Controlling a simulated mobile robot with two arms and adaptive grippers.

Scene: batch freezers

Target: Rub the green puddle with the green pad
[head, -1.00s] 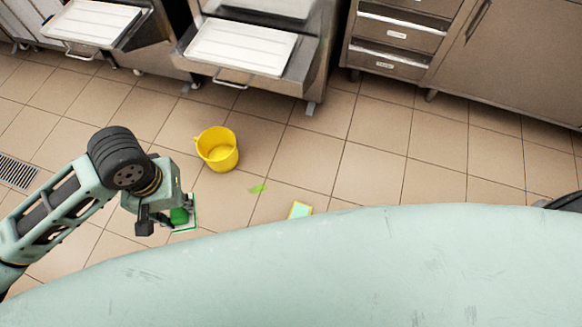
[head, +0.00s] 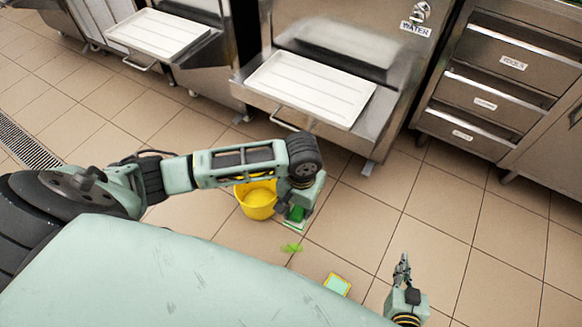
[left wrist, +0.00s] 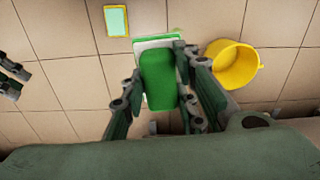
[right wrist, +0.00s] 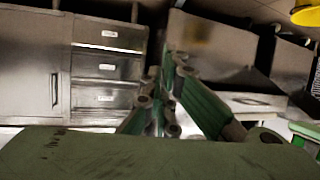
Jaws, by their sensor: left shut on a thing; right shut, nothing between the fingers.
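My left gripper (head: 298,208) is shut on the green pad (head: 293,226), a block with a green grip and a pale plate under it. The left wrist view shows the pad (left wrist: 158,78) between the fingers. The green puddle (head: 291,248) is a small bright smear on the tiled floor. In the head view the pad appears just above the puddle, apart from it; I cannot tell its height over the floor. My right gripper (head: 402,270) is shut and empty, at the lower right of the head view.
A yellow bucket (head: 256,203) stands on the floor left of the pad, partly behind my left arm. A yellow-edged, pale green flat thing (head: 337,285) lies right of the puddle. Steel freezers with a white tray (head: 311,88) and drawers (head: 487,104) line the back. Open floor lies to the right.

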